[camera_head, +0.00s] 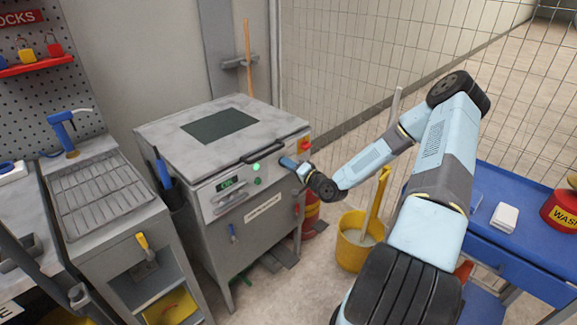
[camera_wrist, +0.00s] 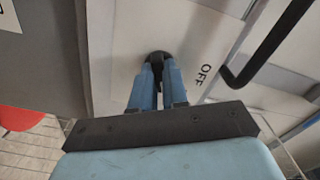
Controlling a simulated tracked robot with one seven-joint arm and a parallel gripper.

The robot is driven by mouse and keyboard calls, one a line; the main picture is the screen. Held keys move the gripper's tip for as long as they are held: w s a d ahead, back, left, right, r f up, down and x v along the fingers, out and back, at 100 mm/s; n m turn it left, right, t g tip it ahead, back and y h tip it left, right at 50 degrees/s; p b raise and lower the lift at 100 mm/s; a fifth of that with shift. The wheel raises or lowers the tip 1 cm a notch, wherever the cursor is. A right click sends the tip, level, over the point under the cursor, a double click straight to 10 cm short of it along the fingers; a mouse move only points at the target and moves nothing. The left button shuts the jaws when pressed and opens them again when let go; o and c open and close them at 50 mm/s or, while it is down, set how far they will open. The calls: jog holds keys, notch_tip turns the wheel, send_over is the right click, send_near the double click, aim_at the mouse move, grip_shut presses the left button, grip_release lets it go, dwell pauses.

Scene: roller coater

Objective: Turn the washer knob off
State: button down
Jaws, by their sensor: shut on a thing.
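The washer (camera_head: 262,128) is a grey metal cabinet with a worktop lid and a front control panel. Its knob (camera_wrist: 157,56) is small, round and dark in the wrist view, against the pale panel. My gripper (camera_head: 288,162) reaches the right end of that panel from the right. In the wrist view its two blue fingers (camera_wrist: 157,72) are shut on the knob. The word OFF (camera_wrist: 203,75) is printed on the panel to the right of the knob. The fingers partly cover the knob, so its pointer direction cannot be told. In the head view the gripper hides it.
A black handle (camera_wrist: 268,48) runs close by the panel. The panel also has a green light (camera_head: 256,168) and a display (camera_head: 231,183). A yellow bucket (camera_head: 352,250) stands on the floor below my arm. A blue cart (camera_head: 520,258) stands at the right.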

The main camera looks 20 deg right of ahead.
jog(key=n, duration=1.2)
jog(key=shift+f+n, duration=0.2)
jog(key=shift+n, duration=0.1)
dwell(0.4)
jog(key=c, duration=1.1)
grip_release()
jog(key=shift+r, duration=0.1)
jog(key=shift+c, duration=0.2)
jog(key=v, duration=1.3)
jog(key=shift+s+d, duration=0.2)
jog(key=shift+s, duration=0.15)
jog(key=shift+w, duration=0.15)
